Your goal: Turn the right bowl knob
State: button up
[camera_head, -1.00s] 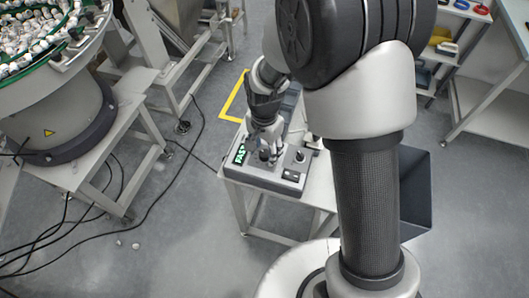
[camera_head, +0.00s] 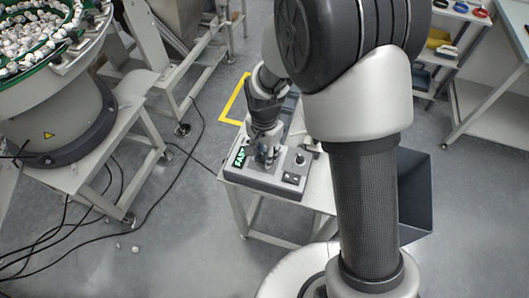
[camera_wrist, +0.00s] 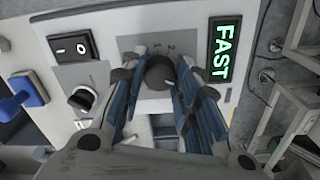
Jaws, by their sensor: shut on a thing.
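The control box (camera_head: 250,176) stands on a small table, with a lit green display reading FAST (camera_head: 238,158) at its left end. My gripper (camera_head: 267,158) is over the box, beside the display. In the wrist view my gripper (camera_wrist: 160,84) has its fingers on both sides of a round dark knob (camera_wrist: 160,72), shut on it. Numerals show on the grey plate beside this knob, and the FAST display (camera_wrist: 222,48) is right of it. A second dark knob (camera_wrist: 82,98) sits apart on the same panel and also shows in the head view (camera_head: 300,159).
A black rocker switch (camera_wrist: 73,46) is near the second knob. A blue part (camera_wrist: 25,90) is at the wrist view's left edge. A bowl feeder (camera_head: 60,100) full of small white parts stands at left. Cables (camera_head: 150,215) lie on the floor.

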jog(key=shift+n, duration=0.4)
jog(key=shift+c, duration=0.4)
jog(key=n+p, duration=0.2)
jog(key=n, duration=0.2)
jog(key=shift+n, duration=0.3)
jog(key=n+p, duration=0.1)
jog(key=n, duration=0.5)
jog(key=shift+n, duration=0.3)
jog(key=o, duration=1.1)
notch_tip(320, 180, up, 12)
